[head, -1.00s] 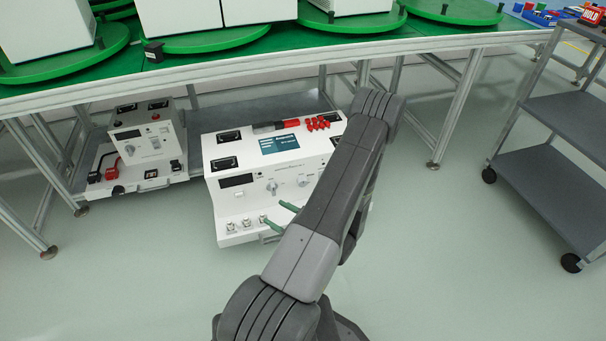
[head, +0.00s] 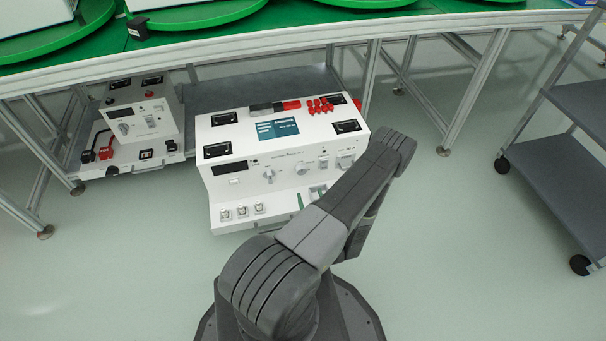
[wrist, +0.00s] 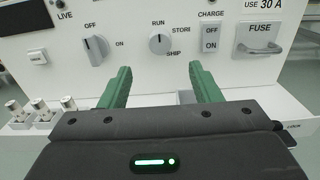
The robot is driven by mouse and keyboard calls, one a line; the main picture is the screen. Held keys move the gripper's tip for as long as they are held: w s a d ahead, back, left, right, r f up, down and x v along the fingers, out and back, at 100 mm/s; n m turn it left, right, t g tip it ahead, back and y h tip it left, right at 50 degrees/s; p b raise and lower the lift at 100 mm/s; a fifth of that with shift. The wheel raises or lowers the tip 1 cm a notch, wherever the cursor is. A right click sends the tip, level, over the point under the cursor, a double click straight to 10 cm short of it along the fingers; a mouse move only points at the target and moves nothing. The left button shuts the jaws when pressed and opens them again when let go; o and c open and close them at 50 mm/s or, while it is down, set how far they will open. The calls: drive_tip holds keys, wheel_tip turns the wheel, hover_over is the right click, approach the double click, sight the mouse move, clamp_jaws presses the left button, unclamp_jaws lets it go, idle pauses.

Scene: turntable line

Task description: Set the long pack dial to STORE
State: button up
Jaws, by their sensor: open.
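The dial also shows in the head view (head: 302,170). My gripper (wrist: 162,80) is open, its two green fingers apart and empty. It is in front of and below the dial, one finger to each side, and does not appear to touch it. My arm hides part of the pack's right side.
An OFF/ON knob (wrist: 96,49) lies left of the dial. A CHARGE switch (wrist: 211,37) and a FUSE handle (wrist: 263,48) lie right. A smaller white unit (head: 145,120) sits left; a grey cart (head: 560,170) stands right.

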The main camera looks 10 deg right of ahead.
sight(303, 172)
drive_tip(key=w+b, duration=0.1)
drive_tip(key=w, duration=1)
drive_tip(key=shift+a+b, duration=0.2)
drive_tip(key=shift+b, duration=0.2)
drive_tip(key=shift+s, duration=0.1)
drive_tip(key=c, duration=1)
drive_tip(key=shift+o, duration=0.2)
drive_tip(key=shift+f+m+b, duration=0.1)
drive_tip(key=shift+m+b, duration=0.95)
drive_tip(key=shift+m, duration=0.25)
drive_tip(key=m+b, duration=0.2)
drive_tip(key=m, duration=0.2)
drive_tip(key=shift+d+m, duration=0.15)
drive_tip(key=shift+m, duration=0.15)
drive_tip(key=m+b, duration=0.2)
drive_tip(key=m, duration=0.4)
drive_tip(key=shift+m+b, duration=0.3)
drive_tip(key=shift+m, duration=0.1)
